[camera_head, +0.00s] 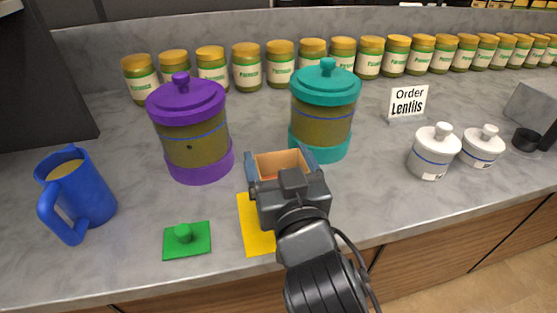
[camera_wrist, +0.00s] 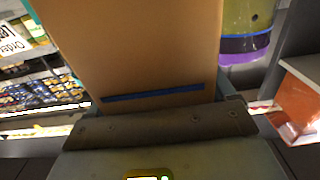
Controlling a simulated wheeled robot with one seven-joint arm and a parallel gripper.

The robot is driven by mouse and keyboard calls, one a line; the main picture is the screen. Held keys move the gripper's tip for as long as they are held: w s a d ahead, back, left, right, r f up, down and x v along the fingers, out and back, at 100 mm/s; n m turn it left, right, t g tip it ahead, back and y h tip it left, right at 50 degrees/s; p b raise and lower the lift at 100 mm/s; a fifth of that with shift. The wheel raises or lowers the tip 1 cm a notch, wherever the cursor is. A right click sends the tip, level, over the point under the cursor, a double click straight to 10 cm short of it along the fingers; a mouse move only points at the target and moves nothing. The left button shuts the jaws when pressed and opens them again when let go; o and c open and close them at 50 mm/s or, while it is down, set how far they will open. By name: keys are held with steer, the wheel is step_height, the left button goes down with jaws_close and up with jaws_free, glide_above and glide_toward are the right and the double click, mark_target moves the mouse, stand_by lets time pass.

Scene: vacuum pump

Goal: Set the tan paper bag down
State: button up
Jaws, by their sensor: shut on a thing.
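The tan paper bag (camera_head: 277,162) is upright between the fingers of my gripper (camera_head: 283,168), with its open top showing in the head view. In the wrist view the bag (camera_wrist: 135,45) fills the upper middle, with a dark blue band low on its side. My gripper is shut on it. The bag is over or just behind a yellow mat (camera_head: 256,229) near the counter's front edge. My gripper hides the bag's base, so I cannot tell whether it touches the counter.
A purple canister (camera_head: 192,140) stands left of the bag and a teal canister (camera_head: 323,115) close behind it. Several jars line the back. Counter right of my gripper is clear.

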steer(key=shift+f, duration=0.2)
steer(key=o, duration=0.9)
steer(key=shift+o, duration=0.2)
steer(key=shift+r, duration=0.15)
steer(key=shift+s, duration=0.15)
steer(key=b+v, duration=0.1)
steer(key=v, duration=1)
steer(key=shift+s+d+b, duration=0.2)
steer(key=shift+s+b, duration=0.1)
steer(key=shift+b, duration=0.1)
steer(key=shift+r, duration=0.1)
